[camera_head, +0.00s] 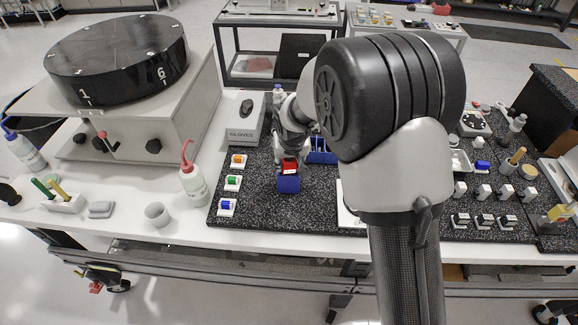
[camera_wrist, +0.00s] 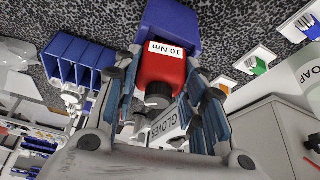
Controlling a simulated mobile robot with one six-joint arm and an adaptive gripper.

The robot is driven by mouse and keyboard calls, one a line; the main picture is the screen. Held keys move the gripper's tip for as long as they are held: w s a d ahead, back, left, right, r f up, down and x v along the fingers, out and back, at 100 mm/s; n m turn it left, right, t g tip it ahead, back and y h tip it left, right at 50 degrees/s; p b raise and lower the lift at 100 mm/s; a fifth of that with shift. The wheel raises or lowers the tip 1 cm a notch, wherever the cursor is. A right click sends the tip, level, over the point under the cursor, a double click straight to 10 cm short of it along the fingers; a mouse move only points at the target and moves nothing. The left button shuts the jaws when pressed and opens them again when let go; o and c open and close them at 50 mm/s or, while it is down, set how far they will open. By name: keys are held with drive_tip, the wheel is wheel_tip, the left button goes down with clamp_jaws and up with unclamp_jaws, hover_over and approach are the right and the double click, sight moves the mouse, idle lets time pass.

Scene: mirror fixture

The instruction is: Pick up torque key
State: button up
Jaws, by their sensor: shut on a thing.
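The torque key is a red block with a black round knob and a white "10 Nm" label. In the wrist view the torque key (camera_wrist: 160,68) sits between the two fingers of my gripper (camera_wrist: 163,80), which is shut on it. A blue block (camera_wrist: 172,22) lies directly beyond the key, on the speckled dark mat. In the head view the red key (camera_head: 289,167) shows just below my gripper (camera_head: 289,157), at the back edge of the blue block (camera_head: 288,185). I cannot tell whether the key still touches the block.
A blue slotted rack (camera_head: 321,157) stands right of the key. White holders with orange, green (camera_head: 232,183) and blue pieces stand to the left. A gloves box (camera_head: 245,118) is behind left, and a wash bottle (camera_head: 192,180) stands left of the mat.

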drive_tip(key=shift+r, duration=0.1)
wheel_tip(320, 180, up, 20)
drive_tip(key=p, duration=0.4)
idle(0.7)
